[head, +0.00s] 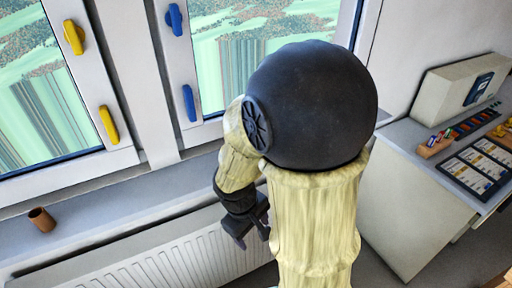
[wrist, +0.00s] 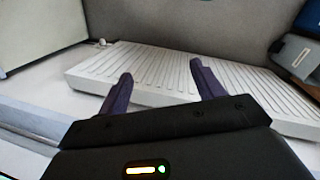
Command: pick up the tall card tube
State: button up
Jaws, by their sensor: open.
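A brown, open-topped cylinder (head: 42,219) stands upright on the windowsill at the far left of the head view. It looks like a card tube, but it appears rather short and I cannot tell for sure that it is the tall one. My gripper (head: 254,238) hangs in front of the radiator, well to the right of the cylinder. In the wrist view my gripper (wrist: 161,70) has its two dark fingers spread apart with nothing between them. The cylinder is not visible in the wrist view.
A white radiator (head: 150,268) runs below the windowsill (head: 100,232); it also shows beyond my fingers in the wrist view (wrist: 160,75). At right a grey cabinet (head: 400,200) carries a beige machine (head: 460,90) and a dark card tray (head: 478,168). The sill around the cylinder is clear.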

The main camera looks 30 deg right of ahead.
jog(key=w+d+n+h+b, duration=0.1)
jog(key=w+d+n+h, duration=0.3)
jog(key=d+n+h, duration=0.45)
jog(key=w+a+r+n+t+h, duration=0.1)
jog(key=w+a+r+n+t, duration=0.1)
jog(key=w+n+t, duration=0.3)
jog(key=w+a+r+n+t+h, duration=0.2)
jog(key=w+a+n+t, duration=0.2)
jog(key=w, duration=0.5)
jog(key=n+t+b, duration=0.1)
jog(key=n+t, duration=0.1)
jog(key=n, duration=0.1)
jog(key=shift+w+a+n, duration=0.15)
jog(key=shift+w+n, duration=0.2)
jog(key=shift+w, duration=0.05)
jog(key=shift+r+h, duration=0.1)
jog(key=shift+h, duration=0.15)
jog(key=p+x, duration=0.3)
jog(key=x, duration=0.9)
jog(key=shift+w, duration=0.15)
